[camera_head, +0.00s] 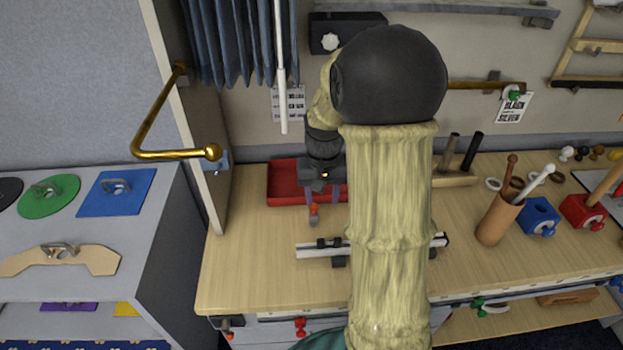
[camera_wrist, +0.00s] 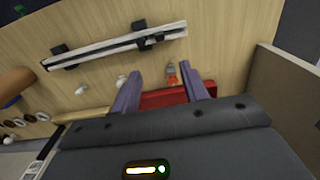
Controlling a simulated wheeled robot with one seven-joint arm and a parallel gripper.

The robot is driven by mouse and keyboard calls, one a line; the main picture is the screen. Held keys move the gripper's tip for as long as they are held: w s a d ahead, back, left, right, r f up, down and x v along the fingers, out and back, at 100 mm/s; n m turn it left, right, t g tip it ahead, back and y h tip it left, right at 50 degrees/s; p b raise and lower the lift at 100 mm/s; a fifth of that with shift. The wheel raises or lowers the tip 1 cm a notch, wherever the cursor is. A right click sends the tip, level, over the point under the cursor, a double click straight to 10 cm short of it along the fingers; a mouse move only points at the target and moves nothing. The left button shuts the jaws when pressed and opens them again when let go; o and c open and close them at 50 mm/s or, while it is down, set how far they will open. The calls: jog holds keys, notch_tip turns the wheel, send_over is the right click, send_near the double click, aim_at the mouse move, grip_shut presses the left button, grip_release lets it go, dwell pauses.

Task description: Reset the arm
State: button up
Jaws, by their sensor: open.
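My gripper (camera_head: 320,198) hangs over the back of the wooden table, in front of the red tray (camera_head: 283,185). My pale, ribbed arm with a dark joint crosses the middle of the head view and hides part of the table. In the wrist view my gripper (camera_wrist: 160,72) has its two purple fingers spread apart. A small red and grey piece (camera_wrist: 171,76) shows between the fingers in that view, close to the red tray (camera_wrist: 165,99). It also shows below the fingers in the head view (camera_head: 313,213). I cannot tell whether a finger touches it.
A white rail with black blocks (camera_head: 318,249) lies in front of the gripper. A brass bar (camera_head: 175,153) juts from the left panel. A brown cup (camera_head: 496,221), a blue block (camera_head: 540,216) and a red block (camera_head: 581,211) stand right. Bare wood (camera_head: 250,285) lies at the front left.

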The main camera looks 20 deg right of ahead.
jog(key=s+a+n+t, duration=0.2)
jog(key=s+a+n, duration=0.1)
jog(key=s+a, duration=0.6)
jog(key=shift+s+f+n+t, duration=0.15)
jog(key=shift+s+n+t, duration=0.15)
jog(key=shift+s, duration=0.9)
